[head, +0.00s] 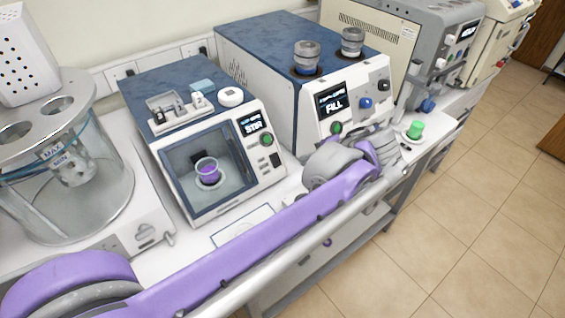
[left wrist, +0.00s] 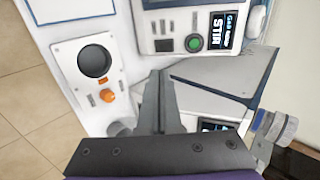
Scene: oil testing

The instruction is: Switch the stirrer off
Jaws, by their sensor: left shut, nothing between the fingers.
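The blue-topped white machine with the STIR display (head: 253,123) stands left of centre in the head view. A green round button (head: 266,140) is below the display, and a cup of purple liquid (head: 207,170) stands behind its front window. My left gripper (left wrist: 158,85) is shut and empty, apart from button and knob.
The blue-topped machine with the FILL display (head: 334,103) stands right of the STIR machine. A green-topped piece (head: 415,130) is at the bench's right end. A glass bath (head: 70,175) stands at the left. A pale rail runs along the bench front.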

